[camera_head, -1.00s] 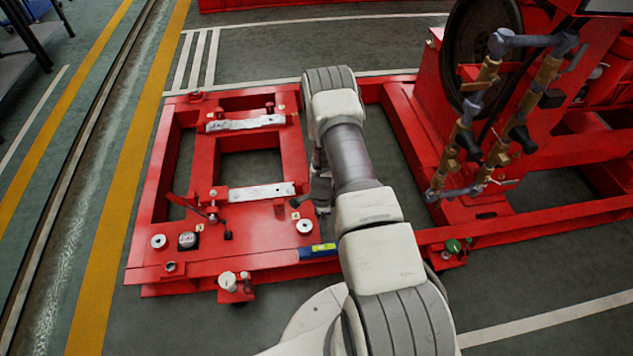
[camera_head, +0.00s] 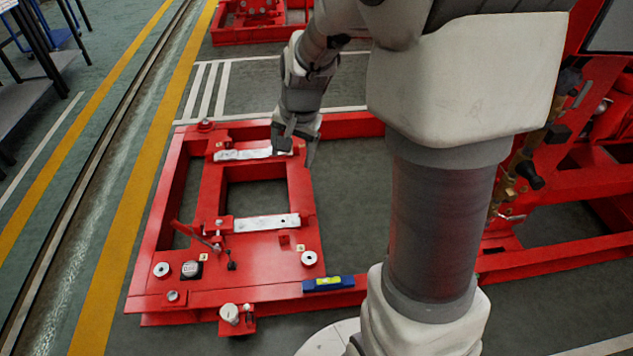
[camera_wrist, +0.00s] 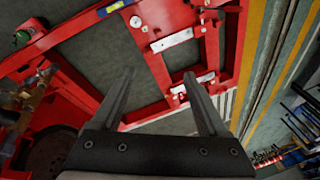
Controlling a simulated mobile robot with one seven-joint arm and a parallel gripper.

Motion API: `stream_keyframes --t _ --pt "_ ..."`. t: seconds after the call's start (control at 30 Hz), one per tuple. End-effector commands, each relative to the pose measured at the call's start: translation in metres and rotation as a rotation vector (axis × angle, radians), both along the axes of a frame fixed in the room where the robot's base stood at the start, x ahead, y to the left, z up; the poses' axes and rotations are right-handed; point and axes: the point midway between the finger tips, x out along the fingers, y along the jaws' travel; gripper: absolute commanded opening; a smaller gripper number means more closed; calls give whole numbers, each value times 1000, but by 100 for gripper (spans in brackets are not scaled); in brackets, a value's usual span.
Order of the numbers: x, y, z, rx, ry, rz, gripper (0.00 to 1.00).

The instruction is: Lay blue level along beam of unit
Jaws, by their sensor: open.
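The blue level (camera_head: 328,283) lies on the near red beam (camera_head: 285,292) of the unit's frame, close to the beam's right part, with its length along the beam. A yellow-green vial section shows at its middle. It also shows in the wrist view (camera_wrist: 111,9) at the top, far from the fingers. My gripper (camera_head: 297,150) hangs over the far right part of the red frame, well away from the level. In the wrist view my gripper (camera_wrist: 160,92) has its two fingers spread wide with nothing between them.
Two pale plates (camera_head: 267,223) lie across the frame's inner rails. A round gauge (camera_head: 191,270) and a white round fitting (camera_head: 229,313) are at the near left. The red pumpset stands at the right. Open floor shows inside the frame and at the left.

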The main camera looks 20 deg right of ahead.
Motion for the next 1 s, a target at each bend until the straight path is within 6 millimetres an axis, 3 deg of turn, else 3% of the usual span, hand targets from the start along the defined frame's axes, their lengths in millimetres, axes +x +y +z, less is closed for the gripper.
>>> stream_keyframes --t 0.03,0.2,0.43,0.7,0.83,1.0 --pt "-12 5 19 -15 -23 46 77" --pt "-55 18 64 -75 -70 205 77" --pt "-121 31 106 -173 -134 416 77" --pt "-189 36 124 -285 -188 608 77" --pt "-205 36 124 -314 -197 658 77" --pt "-212 36 123 -325 -200 678 77"
